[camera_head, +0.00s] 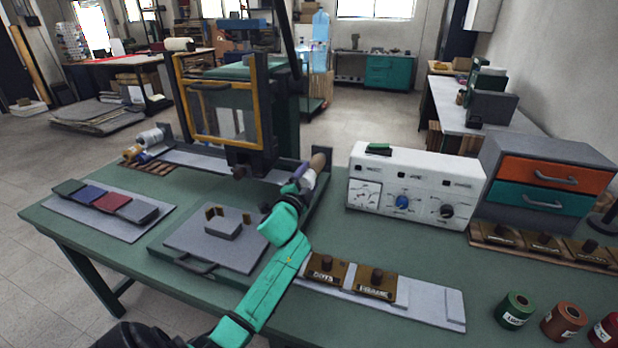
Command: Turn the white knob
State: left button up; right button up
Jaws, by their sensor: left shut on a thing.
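The white control box (415,174) stands at the back right of the green table. It has a blue knob (402,203) in the middle and a black knob (446,211) at right. A pale dial area with dark lines (364,194) is at its left; a white knob there is hard to tell from the white face. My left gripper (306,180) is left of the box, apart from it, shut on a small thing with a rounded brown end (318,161). White and purple parts show beside it; the fingers are not clear. My right gripper is not in view.
A press with a yellow frame (226,141) stands behind a grey plate (215,240). Brown blocks (376,282) lie on a pale strip in front of the box. A drawer cabinet (545,185) is right of the box, with rolls (515,309) at front right.

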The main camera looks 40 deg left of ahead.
pick_arm(q)
jog(key=n+p, duration=0.1)
jog(key=n, duration=0.2)
jog(key=shift+r+n, duration=0.1)
jog(key=shift+n, duration=0.3)
jog(key=n+p, duration=0.1)
jog(key=n, duration=0.2)
jog(key=shift+a, duration=0.1)
jog(key=n+p, duration=0.2)
jog(key=n, duration=0.3)
jog(key=shift+s+a+r, duration=0.1)
jog(key=shift+a+n+p, duration=0.1)
jog(key=shift+n+p, duration=0.65)
jog(key=shift+n, duration=0.95)
jog(key=shift+f, duration=0.2)
jog(key=o, duration=1.3)
jog(key=shift+r, duration=0.1)
jog(key=shift+s, duration=0.1)
